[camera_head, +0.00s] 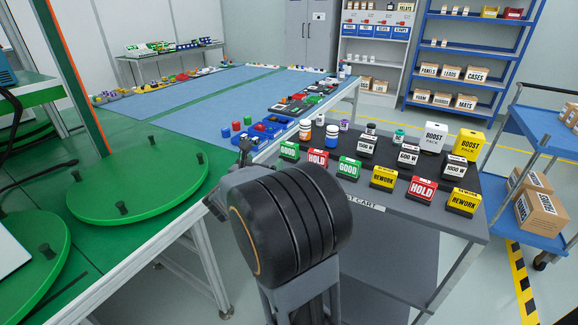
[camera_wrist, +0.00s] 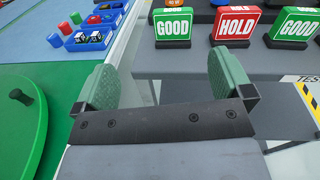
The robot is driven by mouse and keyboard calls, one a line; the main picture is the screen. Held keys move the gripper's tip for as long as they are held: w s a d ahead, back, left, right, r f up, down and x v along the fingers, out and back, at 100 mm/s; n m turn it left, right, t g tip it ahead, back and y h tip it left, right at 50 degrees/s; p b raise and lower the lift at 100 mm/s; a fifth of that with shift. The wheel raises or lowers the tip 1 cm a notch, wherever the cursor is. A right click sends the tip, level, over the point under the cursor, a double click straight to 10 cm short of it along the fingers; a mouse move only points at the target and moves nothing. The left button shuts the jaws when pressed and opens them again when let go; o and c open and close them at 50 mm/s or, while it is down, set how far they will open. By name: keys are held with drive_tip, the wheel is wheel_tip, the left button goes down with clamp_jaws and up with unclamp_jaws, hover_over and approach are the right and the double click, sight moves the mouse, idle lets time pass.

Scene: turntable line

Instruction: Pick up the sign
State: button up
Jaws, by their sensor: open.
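Several small block signs stand in a row along the near edge of the grey cart top. From left they are a green GOOD sign (camera_head: 289,151), a red HOLD sign (camera_head: 318,160), another green GOOD sign (camera_head: 349,168), a yellow REWORK sign (camera_head: 384,178), a red HOLD sign (camera_head: 420,190) and a yellow REWORK sign (camera_head: 463,202). In the wrist view the left GOOD sign (camera_wrist: 174,25), HOLD sign (camera_wrist: 236,24) and GOOD sign (camera_wrist: 297,25) are beyond my gripper (camera_wrist: 163,85). Its green-padded fingers are apart, with nothing between them. In the head view my arm partly hides my gripper (camera_head: 229,180).
Bottles, labelled weights and BOOST boxes (camera_head: 433,137) stand behind the signs on the cart (camera_head: 400,205). A green turntable bench (camera_head: 140,185) is at left. A blue-topped table (camera_head: 200,100) with small parts is behind. A blue trolley (camera_head: 545,130) is at right.

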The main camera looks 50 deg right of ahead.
sight(288, 145)
drive_tip(key=d, duration=0.2)
drive_tip(key=d+m+g, duration=0.1)
drive_tip(key=d, duration=0.2)
drive_tip(key=d+m, duration=0.1)
drive_tip(key=d, duration=0.2)
drive_tip(key=shift+w+f+h, duration=0.3)
drive_tip(key=shift+f, duration=0.05)
drive_tip(key=shift+w+p+x, duration=0.1)
drive_tip(key=shift+p+x, duration=0.15)
drive_tip(key=shift+x, duration=1.35)
drive_tip(key=shift+w+p+x, duration=0.15)
drive_tip(key=shift+p+x, duration=0.05)
drive_tip(key=shift+x, duration=1.45)
drive_tip(key=shift+a+r, duration=0.1)
drive_tip(key=c, duration=1.1)
drive_tip(key=shift+o, duration=0.2)
drive_tip(key=shift+r, duration=0.1)
